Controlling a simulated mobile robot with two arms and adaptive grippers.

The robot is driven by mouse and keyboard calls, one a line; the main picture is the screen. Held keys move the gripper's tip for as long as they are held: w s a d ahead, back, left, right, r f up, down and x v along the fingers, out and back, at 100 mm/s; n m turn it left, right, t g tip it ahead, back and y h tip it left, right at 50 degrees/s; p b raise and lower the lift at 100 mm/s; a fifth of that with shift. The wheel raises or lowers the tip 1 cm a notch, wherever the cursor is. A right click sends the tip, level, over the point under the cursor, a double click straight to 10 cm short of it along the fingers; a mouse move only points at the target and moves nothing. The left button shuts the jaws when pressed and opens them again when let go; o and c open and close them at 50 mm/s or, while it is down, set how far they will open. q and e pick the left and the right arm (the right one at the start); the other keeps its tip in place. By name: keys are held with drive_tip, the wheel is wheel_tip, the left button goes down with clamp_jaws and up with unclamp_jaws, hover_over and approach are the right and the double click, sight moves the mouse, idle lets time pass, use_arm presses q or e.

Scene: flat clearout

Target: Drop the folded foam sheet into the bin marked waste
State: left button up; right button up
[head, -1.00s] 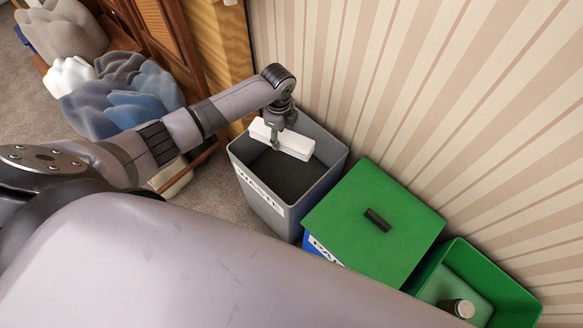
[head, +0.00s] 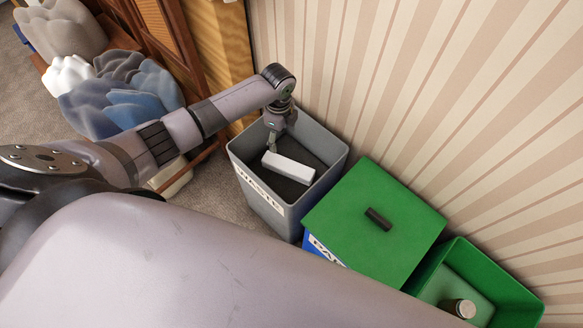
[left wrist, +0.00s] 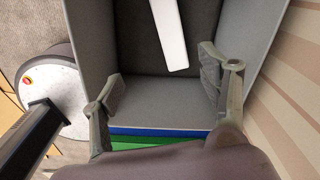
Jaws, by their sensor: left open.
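The folded foam sheet (head: 288,167) is a white, narrow block. It is inside the grey bin marked waste (head: 266,200), apart from the fingers; whether it rests on the dark bottom or is still falling I cannot tell. It also shows in the left wrist view (left wrist: 169,32), beyond the fingers. My left gripper (head: 272,148) points down over the bin's opening. Its two fingers are spread wide and empty in the left wrist view (left wrist: 160,90). My right gripper is not in view.
A bin with a green lid and black handle (head: 376,219) stands right beside the waste bin. Further right is an open green bin (head: 505,284) with a small capped item (head: 458,308) in it. The striped wall is close behind. Piled cloth-like heaps (head: 120,92) lie at the left.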

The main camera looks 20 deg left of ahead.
use_arm(q)
wheel_tip(320, 180, up, 12)
idle(0.5)
idle(0.3)
